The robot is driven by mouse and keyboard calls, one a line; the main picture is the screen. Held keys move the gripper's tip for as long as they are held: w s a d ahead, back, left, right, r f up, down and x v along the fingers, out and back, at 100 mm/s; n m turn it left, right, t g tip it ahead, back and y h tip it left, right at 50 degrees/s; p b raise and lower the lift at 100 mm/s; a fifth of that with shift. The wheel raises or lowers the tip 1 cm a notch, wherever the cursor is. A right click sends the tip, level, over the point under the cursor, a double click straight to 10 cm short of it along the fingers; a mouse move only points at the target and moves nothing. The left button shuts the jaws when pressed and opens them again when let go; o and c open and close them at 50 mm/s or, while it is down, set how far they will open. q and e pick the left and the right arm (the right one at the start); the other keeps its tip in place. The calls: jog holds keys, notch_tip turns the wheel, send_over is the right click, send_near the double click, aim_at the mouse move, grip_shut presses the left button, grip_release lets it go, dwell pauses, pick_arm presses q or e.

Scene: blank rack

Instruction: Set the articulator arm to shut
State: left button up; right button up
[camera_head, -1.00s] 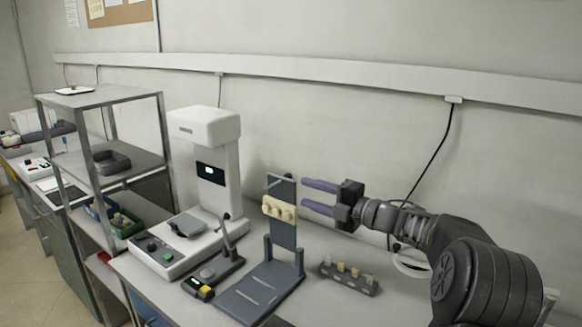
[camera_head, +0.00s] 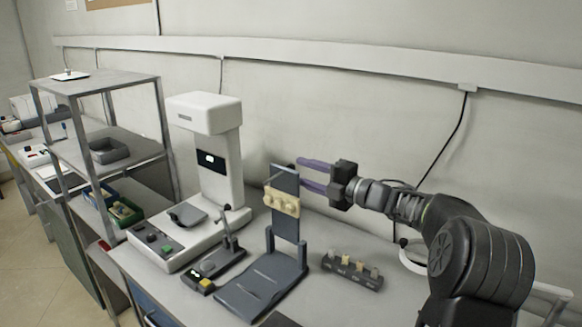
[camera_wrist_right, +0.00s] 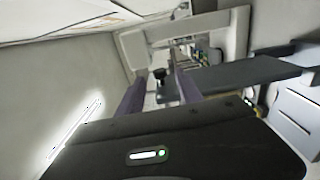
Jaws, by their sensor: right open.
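The articulator stands on the bench. Its flat dark grey base (camera_head: 250,291) lies in front, and its dark grey arm (camera_head: 287,228) stands upright, open, with a cream tooth cast (camera_head: 282,202) across it. My right gripper (camera_head: 299,172) comes in from the right. Its two purple fingers are apart and empty, with their tips at the right edge of the arm's upper end. I cannot tell whether they touch it. In the right wrist view the fingers (camera_wrist_right: 158,88) are spread, and a dark grey plate (camera_wrist_right: 245,72), seemingly the arm, lies to their right. My left gripper is out of view.
A white machine (camera_head: 207,155) stands left of the articulator, with a small dark stand (camera_head: 222,262) in front. A grey block with several tooth pieces (camera_head: 352,270) lies right of the base. A metal shelf (camera_head: 110,150) is at left. The wall is close behind.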

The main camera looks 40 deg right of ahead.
aim_at(291, 168)
jog(key=p+x, duration=0.1)
jog(key=x, duration=0.4)
grip_shut()
dwell(0.4)
dwell(1.0)
